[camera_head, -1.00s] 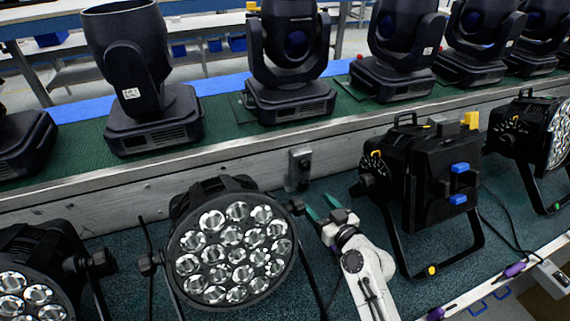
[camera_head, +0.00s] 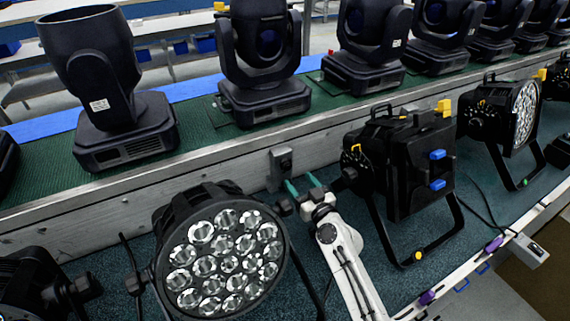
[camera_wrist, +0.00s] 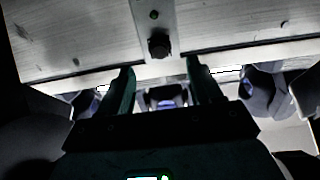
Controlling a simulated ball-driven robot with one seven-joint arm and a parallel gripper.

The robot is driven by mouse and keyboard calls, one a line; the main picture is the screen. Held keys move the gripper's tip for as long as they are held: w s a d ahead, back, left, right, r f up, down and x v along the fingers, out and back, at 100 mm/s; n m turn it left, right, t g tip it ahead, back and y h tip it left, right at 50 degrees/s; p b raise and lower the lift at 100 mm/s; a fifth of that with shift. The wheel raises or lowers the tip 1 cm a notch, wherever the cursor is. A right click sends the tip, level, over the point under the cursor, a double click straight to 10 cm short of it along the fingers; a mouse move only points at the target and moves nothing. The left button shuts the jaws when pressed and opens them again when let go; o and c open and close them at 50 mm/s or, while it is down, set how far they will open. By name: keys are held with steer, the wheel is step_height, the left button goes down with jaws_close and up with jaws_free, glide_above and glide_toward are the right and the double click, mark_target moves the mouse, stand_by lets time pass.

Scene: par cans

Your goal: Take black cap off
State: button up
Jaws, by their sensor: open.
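The black cap (camera_wrist: 159,45) is a small dark round piece on a metal plate fixed to the grey wall. In the head view it is on the small grey box (camera_head: 282,168) on the rail, where it is tiny and dark. My gripper (camera_head: 300,185) is open, with green fingers pointing at the wall just right of and below the box. In the wrist view my gripper (camera_wrist: 161,76) has its two fingers spread left and right, with the cap in line with the gap between them. Nothing is between the fingers. Contact with the cap is not visible.
A round multi-lens par can (camera_head: 225,255) stands close left of my arm. A black par can with blue clips (camera_head: 420,180) stands close right. Moving-head lights (camera_head: 120,120) line the green shelf above the rail.

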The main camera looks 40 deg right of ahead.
mark_target(289, 168)
steer(key=shift+x, duration=3)
steer(key=shift+f+b, duration=0.1)
steer(key=shift+b, duration=0.3)
jaws_close()
steer(key=shift+s, duration=0.1)
steer(key=shift+b+v, duration=0.45)
steer(key=shift+v, duration=2.4)
steer(key=shift+a, duration=0.15)
